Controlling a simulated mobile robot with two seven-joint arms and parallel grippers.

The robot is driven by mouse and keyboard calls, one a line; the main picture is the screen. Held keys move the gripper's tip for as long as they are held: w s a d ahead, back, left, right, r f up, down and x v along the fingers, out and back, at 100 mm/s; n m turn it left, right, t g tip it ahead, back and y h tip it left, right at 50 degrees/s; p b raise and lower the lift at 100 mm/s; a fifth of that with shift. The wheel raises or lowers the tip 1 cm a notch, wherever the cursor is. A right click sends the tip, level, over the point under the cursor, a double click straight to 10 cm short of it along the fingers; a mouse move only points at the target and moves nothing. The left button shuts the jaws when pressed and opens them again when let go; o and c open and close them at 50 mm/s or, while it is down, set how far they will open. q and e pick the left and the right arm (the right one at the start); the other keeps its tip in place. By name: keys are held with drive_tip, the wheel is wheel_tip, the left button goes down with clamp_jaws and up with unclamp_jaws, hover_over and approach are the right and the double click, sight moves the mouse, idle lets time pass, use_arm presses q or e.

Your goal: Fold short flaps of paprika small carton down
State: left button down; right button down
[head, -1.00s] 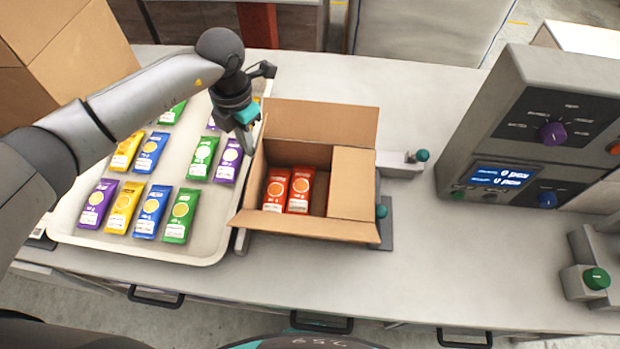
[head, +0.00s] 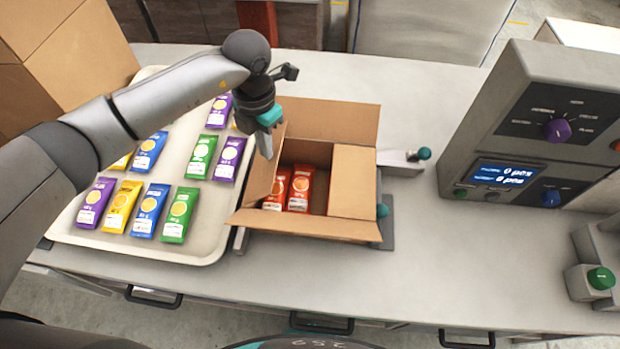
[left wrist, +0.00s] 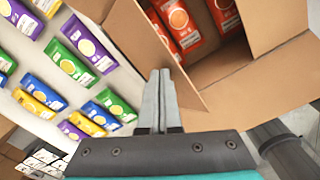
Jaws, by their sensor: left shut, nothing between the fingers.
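The paprika small carton (head: 300,229) stands open on the bench with red packets (head: 300,188) inside. They also show in the left wrist view (left wrist: 180,22). Its right short flap (head: 354,182) lies folded inward over the opening. Its left short flap (head: 262,172) is tilted up and partly inward. The far long flap (head: 335,120) stands up and the near long flap leans outward. My left gripper (head: 266,150) is shut and empty, its fingertips at the upper part of the left short flap; in the left wrist view the fingers (left wrist: 158,95) are together beside that flap. My right gripper is not in view.
A pale tray (head: 215,245) with several purple, yellow, blue and green packets lies left of the carton. A weigher console (head: 530,130) with a display stands at right. Metal holders with teal knobs (head: 424,154) flank the carton's right side.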

sight(278, 154)
use_arm(q)
drive_tip(key=shift+d+f+b, duration=0.85)
drive_tip(key=shift+b, duration=0.05)
drive_tip(key=shift+d+f, duration=0.2)
drive_tip(key=shift+d, duration=0.15)
drive_tip(key=shift+d+f+b, duration=0.3)
drive_tip(key=shift+f+b, duration=0.3)
drive_tip(key=shift+d+f+b, duration=0.3)
drive_tip(key=shift+f+b, duration=0.25)
drive_tip(key=shift+b, duration=0.05)
drive_tip(key=shift+f, duration=0.1)
